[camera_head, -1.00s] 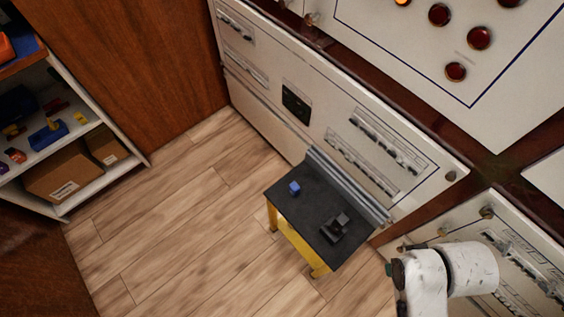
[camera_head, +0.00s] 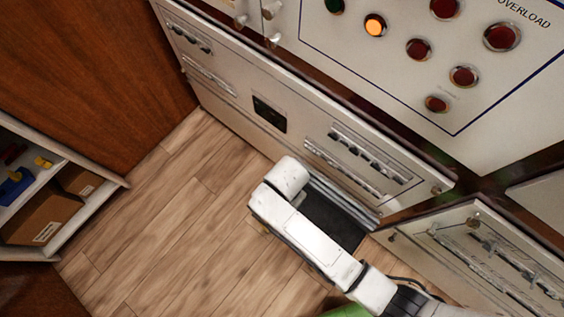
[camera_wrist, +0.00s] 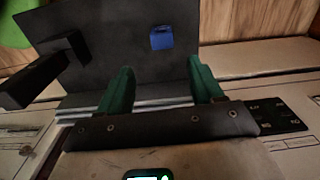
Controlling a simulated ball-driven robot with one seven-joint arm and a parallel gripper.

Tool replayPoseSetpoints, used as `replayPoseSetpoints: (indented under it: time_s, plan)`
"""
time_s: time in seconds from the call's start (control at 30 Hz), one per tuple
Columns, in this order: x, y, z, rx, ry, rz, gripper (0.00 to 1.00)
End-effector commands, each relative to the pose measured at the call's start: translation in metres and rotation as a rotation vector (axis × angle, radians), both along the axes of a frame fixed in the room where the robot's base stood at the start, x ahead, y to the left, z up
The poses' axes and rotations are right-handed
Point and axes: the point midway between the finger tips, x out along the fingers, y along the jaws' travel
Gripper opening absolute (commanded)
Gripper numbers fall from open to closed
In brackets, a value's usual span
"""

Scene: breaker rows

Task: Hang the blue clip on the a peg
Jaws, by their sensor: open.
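The blue clip (camera_wrist: 161,38) lies on the dark tabletop (camera_wrist: 120,40) in the wrist view, as a small blue block. My gripper (camera_wrist: 160,72) shows there with two green fingers apart and nothing between them. The clip shows beyond the fingertips, in line with the gap, and looks apart from them. In the head view my white arm reaches over the table (camera_head: 333,222) and hides the clip and my fingers. I cannot make out which part is the a peg.
A black blocky fixture (camera_wrist: 40,72) stands on the tabletop at left in the wrist view. White cabinet panels with breaker rows (camera_head: 358,160) run behind the table. A shelf (camera_head: 75,215) with boxes stands at left. The wooden floor (camera_head: 165,225) between is clear.

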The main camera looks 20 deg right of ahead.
Motion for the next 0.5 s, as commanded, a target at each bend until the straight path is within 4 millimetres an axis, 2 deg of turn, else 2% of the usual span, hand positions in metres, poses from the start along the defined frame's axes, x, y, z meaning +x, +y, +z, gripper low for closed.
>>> replayPoseSetpoints:
  time_s: [0.13, 0.33, 0.5]
  plan:
    - [0.001, 0.009, -0.011, -0.004, 0.004, -0.038, 0.66]
    - [0.0, 0.009, -0.042, -0.005, 0.006, -0.041, 0.66]
    - [0.001, 0.009, -0.057, -0.004, 0.004, -0.041, 0.66]
